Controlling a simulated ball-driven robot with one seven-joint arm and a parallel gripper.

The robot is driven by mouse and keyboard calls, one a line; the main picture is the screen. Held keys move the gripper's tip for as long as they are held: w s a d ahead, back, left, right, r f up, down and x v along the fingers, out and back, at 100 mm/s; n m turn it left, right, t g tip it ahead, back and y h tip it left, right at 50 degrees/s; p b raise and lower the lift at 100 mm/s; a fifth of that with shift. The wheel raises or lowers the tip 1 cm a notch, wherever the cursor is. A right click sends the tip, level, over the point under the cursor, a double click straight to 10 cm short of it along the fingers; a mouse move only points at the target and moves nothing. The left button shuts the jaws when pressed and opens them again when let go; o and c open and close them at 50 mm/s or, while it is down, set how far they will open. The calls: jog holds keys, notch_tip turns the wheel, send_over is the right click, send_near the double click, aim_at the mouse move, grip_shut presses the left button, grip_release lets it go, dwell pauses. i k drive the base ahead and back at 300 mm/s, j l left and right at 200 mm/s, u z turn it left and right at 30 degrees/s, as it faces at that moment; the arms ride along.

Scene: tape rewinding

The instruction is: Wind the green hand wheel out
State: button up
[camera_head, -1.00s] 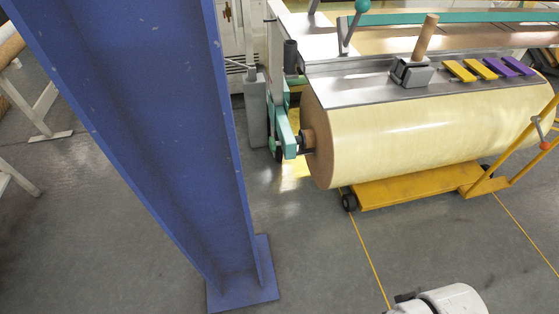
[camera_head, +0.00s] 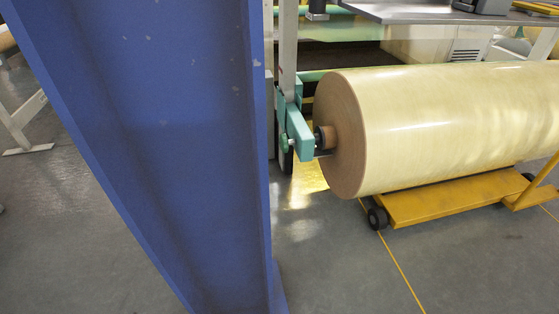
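A green bracket (camera_head: 298,128) stands at the left end of a large cream tape roll (camera_head: 440,125). It meets the roll's core shaft. A small green round part (camera_head: 284,145) shows on the bracket's left side, with a dark wheel rim just below it. I cannot tell whether either is the green hand wheel. The blue column stands close to their left. My gripper is not in view.
A blue steel column (camera_head: 165,140) fills the left foreground. A yellow wheeled trolley (camera_head: 450,198) lies under the roll. A grey tabletop (camera_head: 420,12) is behind it. Grey floor (camera_head: 340,260) is clear between column and trolley.

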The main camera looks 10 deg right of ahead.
aim_at(284, 142)
jog(key=i+j+u, duration=0.25)
jog(key=j+u, duration=0.25)
jog(key=i+j+u, duration=0.8)
jog(key=j+u, duration=0.15)
jog(key=i+j+u, duration=0.15)
jog(key=i+u, duration=0.35)
jog(key=i+j+z, duration=0.15)
jog(key=i+z, duration=0.2)
jog(key=i, duration=0.4)
jog(key=i+l+z, duration=0.15)
jog(key=z, duration=0.25)
jog(key=i+z, duration=0.65)
jog(key=z, duration=0.2)
jog(key=i+j+z, duration=0.2)
jog(key=z, duration=0.2)
jog(key=i+l+z, duration=0.2)
jog(key=i+z, duration=0.25)
jog(key=i, duration=0.15)
jog(key=i+z, duration=0.4)
jog(key=i, duration=0.25)
